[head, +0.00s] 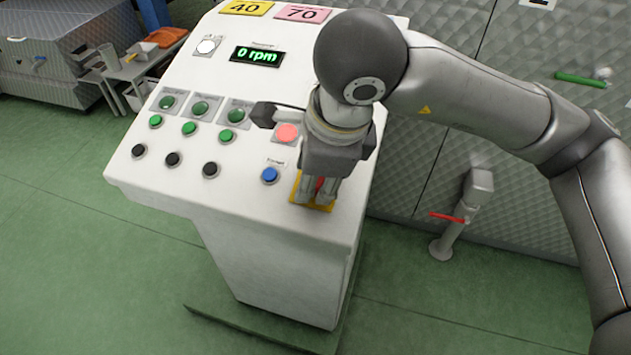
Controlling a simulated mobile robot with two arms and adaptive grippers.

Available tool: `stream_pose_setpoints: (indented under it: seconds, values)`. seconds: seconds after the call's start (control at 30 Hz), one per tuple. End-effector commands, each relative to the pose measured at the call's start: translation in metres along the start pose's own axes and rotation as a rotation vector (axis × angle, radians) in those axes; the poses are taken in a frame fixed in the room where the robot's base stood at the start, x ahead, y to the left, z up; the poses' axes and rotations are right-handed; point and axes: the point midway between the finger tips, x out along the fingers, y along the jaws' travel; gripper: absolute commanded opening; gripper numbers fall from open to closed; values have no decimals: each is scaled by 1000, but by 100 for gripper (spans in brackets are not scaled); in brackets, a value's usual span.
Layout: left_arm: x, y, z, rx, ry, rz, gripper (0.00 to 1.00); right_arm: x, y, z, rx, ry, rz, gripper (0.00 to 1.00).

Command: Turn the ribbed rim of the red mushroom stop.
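The red mushroom stop (320,184) sits on a yellow plate (299,197) at the lower right of the white sloping control panel. Only a small red part of it shows, and its ribbed rim is mostly hidden. My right gripper (318,190) points down over it, with its fingers standing on both sides of the red part. Whether the fingers touch the rim cannot be seen. My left gripper is not in view.
A blue button (269,175) sits left of the plate, with a lit red button (287,133) above. Black buttons (172,159) and green buttons (190,128) fill the left. The display (257,56) reads 0 rpm. A red-handled valve (447,217) stands right.

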Motion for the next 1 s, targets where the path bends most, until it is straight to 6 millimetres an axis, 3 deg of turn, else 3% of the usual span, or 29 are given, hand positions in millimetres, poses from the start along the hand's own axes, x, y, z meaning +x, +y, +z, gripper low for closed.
stream_pose_setpoints:
  seconds: [0.47,0.5,0.63,1.0]
  values:
    - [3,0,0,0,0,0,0,1,1,0,12,2,2,13]
    - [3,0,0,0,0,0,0,1,2,0,12,3,2,39]
    - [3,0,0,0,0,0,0,1,1,0,12,2,1,56]
    - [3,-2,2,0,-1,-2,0,-2,0,0,12,1,-2,58]
